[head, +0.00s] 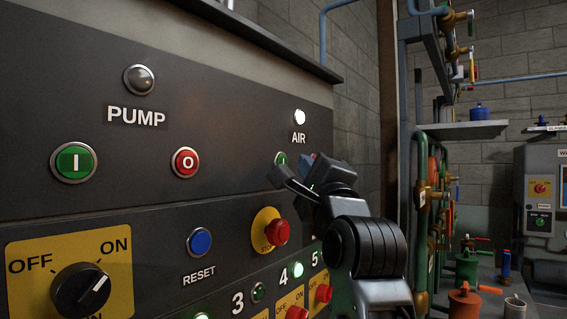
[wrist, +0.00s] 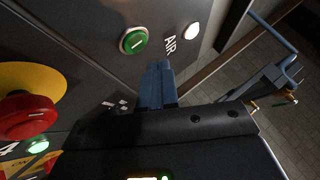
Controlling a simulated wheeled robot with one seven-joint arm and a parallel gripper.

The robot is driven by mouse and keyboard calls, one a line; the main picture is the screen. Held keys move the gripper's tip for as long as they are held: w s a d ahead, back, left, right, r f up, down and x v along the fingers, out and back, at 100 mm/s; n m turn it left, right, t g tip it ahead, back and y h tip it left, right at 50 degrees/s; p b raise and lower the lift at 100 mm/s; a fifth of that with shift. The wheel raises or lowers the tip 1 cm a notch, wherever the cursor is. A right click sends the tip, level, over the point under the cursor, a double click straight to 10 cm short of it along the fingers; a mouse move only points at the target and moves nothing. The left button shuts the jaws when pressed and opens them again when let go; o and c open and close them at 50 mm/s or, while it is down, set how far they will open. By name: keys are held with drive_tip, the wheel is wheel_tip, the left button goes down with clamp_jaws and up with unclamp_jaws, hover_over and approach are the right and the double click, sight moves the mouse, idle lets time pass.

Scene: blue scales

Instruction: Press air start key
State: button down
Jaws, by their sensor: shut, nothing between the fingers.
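The air start key is a green round button with a white "I" (head: 281,159), below the AIR label in the head view. My gripper (head: 312,168) hides its right part there. In the wrist view the green key (wrist: 134,40) shows whole, up and to the left of my fingertips (wrist: 156,70). The blue fingers are shut together and hold nothing. They lie beside the key in the picture, not over its face; I cannot tell how far they are from the panel. The round AIR lamp (head: 300,117) glows white above the label.
The same panel holds a PUMP green key (head: 75,162), a red O key (head: 185,162), a blue RESET button (head: 200,242), a rotary switch (head: 80,290) and a red stop button on yellow (head: 277,232). Pipes and valves (head: 432,190) stand to the right.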

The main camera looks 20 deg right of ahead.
drive_tip(key=shift+s+d, duration=0.5)
drive_tip(key=shift+s, duration=0.25)
drive_tip(key=shift+s+d, duration=0.5)
drive_tip(key=shift+s, duration=0.2)
